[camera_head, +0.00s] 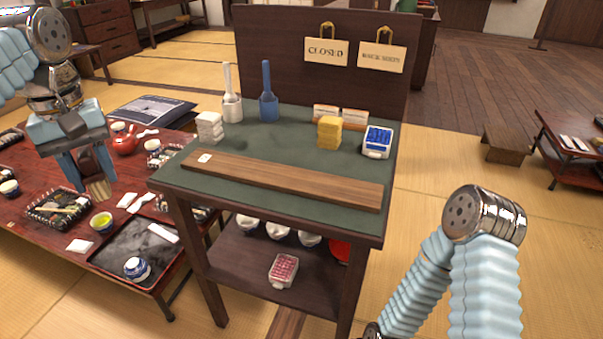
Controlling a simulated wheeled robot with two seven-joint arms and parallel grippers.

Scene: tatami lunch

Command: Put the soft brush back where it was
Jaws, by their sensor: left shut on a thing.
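My left gripper (84,176) is at the left, above the low red table. It is shut on the soft brush (98,187), which hangs with its pale tan bristles pointing down. The upper part of the brush is brown and sits between the fingers. To the right stands a dark stand with a green top (262,145). A long brown wooden board (290,183) lies along its front, with a small white tag (204,158) near the left end. My right arm shows at the lower right; its gripper is out of the picture.
The green top also holds a white holder (232,107), a blue holder (268,108), white folded cloths (210,127), yellow sponges (329,133) and a blue-filled box (377,142). The red table (35,165) is crowded with trays and a teapot (127,142). A panel (280,50) rises behind.

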